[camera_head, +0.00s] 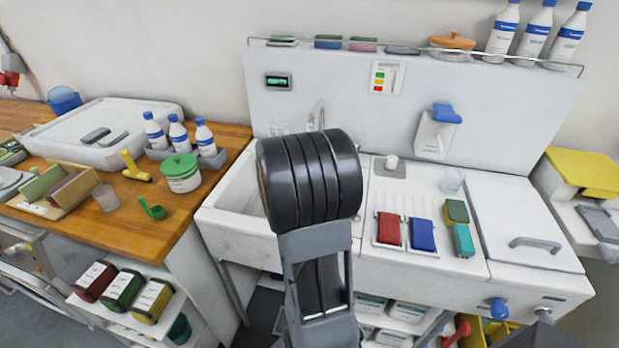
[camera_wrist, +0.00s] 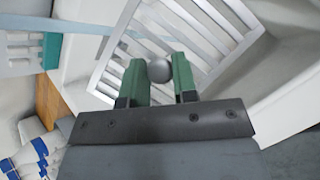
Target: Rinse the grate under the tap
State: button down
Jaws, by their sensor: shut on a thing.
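My gripper (camera_wrist: 158,82) shows in the wrist view with its green fingers closed around a round grey knob (camera_wrist: 159,70). A white slatted grate (camera_wrist: 114,42) lies directly beyond the fingers, and the knob appears to belong to it. White basin walls surround it. In the head view my arm hides the gripper and grate. The white sink (camera_head: 238,190) shows to the left of my arm. The tap (camera_head: 317,115) stands at the back, partly hidden behind my arm. I cannot tell whether water is running.
Right of the sink, red (camera_head: 390,229) and blue (camera_head: 423,236) blocks sit on the ribbed drainboard. The wooden counter (camera_head: 120,222) at left holds bottles, a green-lidded tub (camera_head: 181,173) and a yellow scraper (camera_head: 133,168). A shelf with bottles runs above.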

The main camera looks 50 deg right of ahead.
jog(key=s+a+r+p, duration=0.2)
jog(key=s+a+r, duration=0.1)
jog(key=a+r, duration=0.1)
jog(key=shift+p, duration=0.3)
jog(key=shift+w, duration=0.15)
dwell(0.8)
